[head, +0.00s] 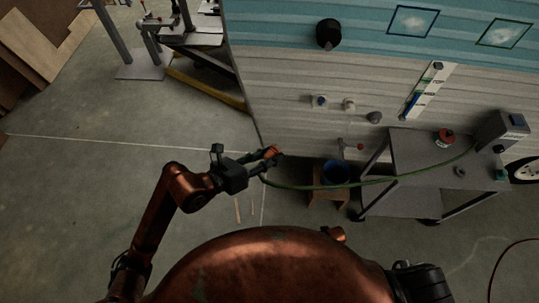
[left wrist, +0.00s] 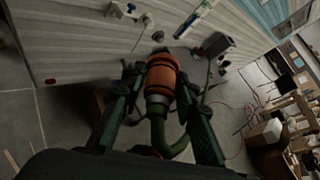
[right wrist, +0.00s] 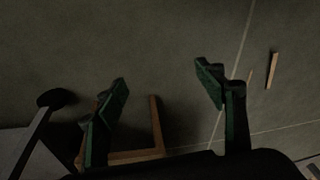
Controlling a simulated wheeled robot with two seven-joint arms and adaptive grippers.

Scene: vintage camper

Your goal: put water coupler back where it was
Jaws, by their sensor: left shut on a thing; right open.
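The water coupler (left wrist: 161,76) is an orange, ribbed fitting with a metal collar and a green hose (left wrist: 168,143) bending away from it. My left gripper (left wrist: 155,88) is shut on it, one finger on each side. In the head view the left gripper (head: 262,161) holds the orange coupler (head: 271,152) in the air, left of the camper wall's lower edge. The hose runs right from it to the grey cart (head: 405,150). My right gripper (right wrist: 163,78) is open and empty above the floor in the right wrist view.
A blue bucket (head: 335,172) stands on a wooden stool (head: 322,200) below. A red object (head: 445,136) sits on the cart.

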